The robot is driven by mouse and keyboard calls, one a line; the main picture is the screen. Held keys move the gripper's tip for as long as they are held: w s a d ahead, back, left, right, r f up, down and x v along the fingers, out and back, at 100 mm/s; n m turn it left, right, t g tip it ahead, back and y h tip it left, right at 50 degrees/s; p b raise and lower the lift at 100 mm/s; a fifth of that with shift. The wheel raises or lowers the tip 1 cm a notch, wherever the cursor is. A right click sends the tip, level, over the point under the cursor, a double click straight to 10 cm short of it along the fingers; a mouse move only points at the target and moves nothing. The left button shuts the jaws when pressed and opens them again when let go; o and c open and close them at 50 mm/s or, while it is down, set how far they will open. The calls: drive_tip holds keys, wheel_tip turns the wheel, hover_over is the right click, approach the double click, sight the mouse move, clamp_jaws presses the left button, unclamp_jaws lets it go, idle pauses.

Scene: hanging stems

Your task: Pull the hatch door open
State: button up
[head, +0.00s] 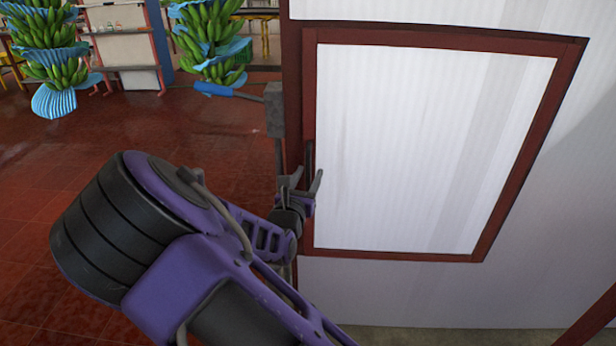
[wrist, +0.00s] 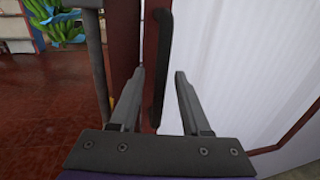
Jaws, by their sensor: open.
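The hatch door (head: 425,150) is a white ribbed panel in a dark red frame, set in a white wall, and it looks shut. Its dark vertical handle (wrist: 162,60) is on the left side of the frame; it also shows in the head view (head: 308,158), partly hidden by my gripper. My gripper (head: 302,182) is at the handle's lower part. In the wrist view my gripper (wrist: 160,75) is open, with one finger on each side of the handle. I see gaps between the handle and both fingers.
A grey box with a blue lever (head: 228,91) and a vertical pipe (wrist: 97,60) stand just left of the door frame. Green banana bunches (head: 210,40) hang at the back left. The red tiled floor (head: 120,130) is open to the left.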

drive_tip(key=shift+c, duration=0.3)
clamp_jaws()
idle(1.1)
